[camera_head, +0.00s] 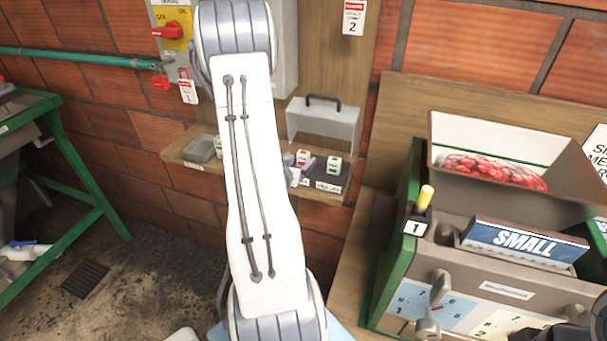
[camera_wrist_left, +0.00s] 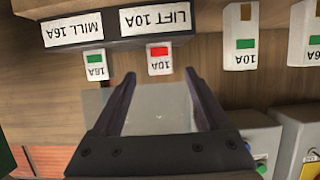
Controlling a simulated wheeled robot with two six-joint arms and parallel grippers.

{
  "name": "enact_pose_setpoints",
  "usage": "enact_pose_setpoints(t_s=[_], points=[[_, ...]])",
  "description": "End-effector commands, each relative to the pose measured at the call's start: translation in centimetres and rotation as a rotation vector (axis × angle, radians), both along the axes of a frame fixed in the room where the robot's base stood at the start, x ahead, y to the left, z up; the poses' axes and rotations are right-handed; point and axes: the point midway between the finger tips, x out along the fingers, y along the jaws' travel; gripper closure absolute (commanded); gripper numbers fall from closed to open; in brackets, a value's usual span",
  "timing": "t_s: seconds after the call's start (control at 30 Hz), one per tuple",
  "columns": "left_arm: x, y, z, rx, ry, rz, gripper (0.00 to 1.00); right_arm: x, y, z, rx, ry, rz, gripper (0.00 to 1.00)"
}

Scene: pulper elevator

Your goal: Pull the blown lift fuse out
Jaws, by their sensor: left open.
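The lift fuse (camera_wrist_left: 160,61), white with a red mark and "10A", stands at the block labelled LIFT 10A in the left wrist view, which shows it upside down. It also shows in the head view (camera_head: 303,157), just right of my arm. A fuse with a green mark (camera_wrist_left: 95,66) stands beside it at the MILL 16A label. My left gripper (camera_wrist_left: 158,78) is open, its fingers on either side of the line to the lift fuse. My left arm hides most of this gripper in the head view.
Two more green-marked fuses (camera_wrist_left: 241,45) (camera_wrist_left: 303,38) stand to the right in the wrist view. A clear cover with a black handle (camera_head: 323,120) is behind the fuses. A red switch (camera_head: 171,30) is above left. A machine with a hopper (camera_head: 507,205) stands right.

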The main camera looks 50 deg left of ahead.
Motion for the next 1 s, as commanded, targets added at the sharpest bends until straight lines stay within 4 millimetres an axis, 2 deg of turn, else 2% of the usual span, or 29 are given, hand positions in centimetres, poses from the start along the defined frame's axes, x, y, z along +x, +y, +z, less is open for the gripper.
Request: enact_pose_setpoints(t_s=[0.03, 0.23, 0.47, 0.63, 0.93, 0.97, 1.0], points=[[0.5, 0.2, -0.7, 0.004, -0.001, -0.002, 0.22, 0.0, 0.0, -1.2, 0.000, 0.000, 0.000, 0.55], [2.1, 1.1, -1.0, 0.000, 0.000, 0.000, 0.22, 0.0, 0.0, -1.9, 0.000, 0.000, 0.000, 0.55], [4.3, 2.3, -0.9, -0.002, 0.001, -0.002, 0.22, 0.0, 0.0, -0.1, 0.000, 0.000, 0.000, 0.55], [6.1, 3.4, -1.7, -0.002, 0.000, -0.001, 0.22, 0.0, 0.0, 0.6, 0.000, 0.000, 0.000, 0.55], [6.6, 3.7, -2.2, -0.001, 0.001, 0.001, 0.22, 0.0, 0.0, 0.5, 0.000, 0.000, 0.000, 0.55], [6.6, 3.7, -2.2, -0.001, 0.001, 0.001, 0.30, 0.0, 0.0, 0.5, 0.000, 0.000, 0.000, 0.55], [6.6, 3.7, -2.2, -0.001, 0.000, 0.001, 0.45, 0.0, 0.0, 0.5, 0.000, 0.000, 0.000, 0.55]])
